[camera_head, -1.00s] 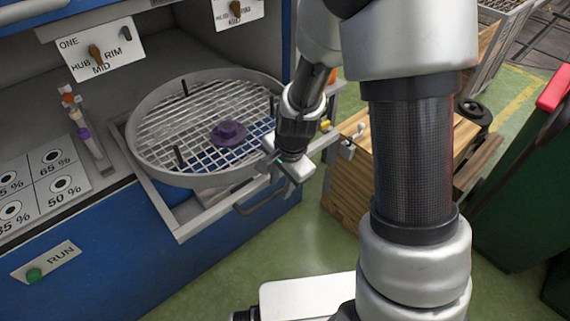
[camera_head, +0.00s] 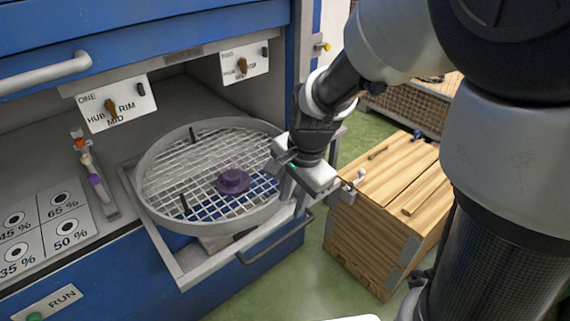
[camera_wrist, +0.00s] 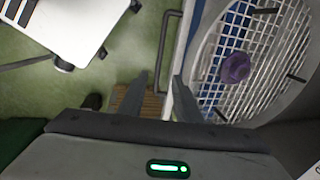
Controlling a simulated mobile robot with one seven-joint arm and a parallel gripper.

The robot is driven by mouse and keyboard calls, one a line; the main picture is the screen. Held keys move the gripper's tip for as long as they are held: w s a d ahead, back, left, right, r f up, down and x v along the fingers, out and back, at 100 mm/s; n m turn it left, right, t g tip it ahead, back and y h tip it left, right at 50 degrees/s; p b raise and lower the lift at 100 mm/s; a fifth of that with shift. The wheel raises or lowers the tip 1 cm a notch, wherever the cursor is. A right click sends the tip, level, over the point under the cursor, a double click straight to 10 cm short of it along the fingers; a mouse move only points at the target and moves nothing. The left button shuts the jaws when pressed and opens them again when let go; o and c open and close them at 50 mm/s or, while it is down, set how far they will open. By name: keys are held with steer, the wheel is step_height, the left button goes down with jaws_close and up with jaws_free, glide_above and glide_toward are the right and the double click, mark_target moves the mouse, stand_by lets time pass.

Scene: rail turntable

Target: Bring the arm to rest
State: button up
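My gripper (camera_head: 298,186) hangs from my arm at the right rim of the round wire-mesh turntable (camera_head: 160,148). In the wrist view my gripper (camera_wrist: 159,84) has two dark fingers spread apart, with nothing between them. The turntable (camera_wrist: 215,30) is to the right of the fingers there. A purple hub-like piece (camera_head: 232,181) lies near the middle of the mesh, apart from the gripper; it also shows in the wrist view (camera_wrist: 235,68). The turntable sits in a pulled-out grey drawer frame (camera_head: 180,270).
A wooden crate (camera_head: 372,230) stands right of the drawer. The blue cabinet (camera_head: 130,285) carries selector plates (camera_head: 118,105), a RUN button (camera_head: 36,316) and a percentage card (camera_head: 40,230). A handle (camera_head: 275,243) juts from the drawer front. Green floor lies open in front.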

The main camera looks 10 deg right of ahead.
stand_by(0.3)
steer(key=s+d+r+n+t+p, duration=0.1)
steer(key=s+d+r+n+p, duration=0.1)
steer(key=r, duration=0.5)
steer(key=s+d+r+n+t+p, duration=0.1)
steer(key=s+d+r+n+p, duration=0.1)
steer(key=s+r+n, duration=0.3)
steer(key=s+d+r+n+t+h+p, duration=0.1)
steer(key=s+d+r+n+p, duration=0.2)
steer(key=r, duration=0.8)
steer(key=s+n+p, duration=0.1)
steer(key=s, duration=0.1)
steer(key=shift+s+t, duration=0.4)
steer(key=shift+d, duration=0.1)
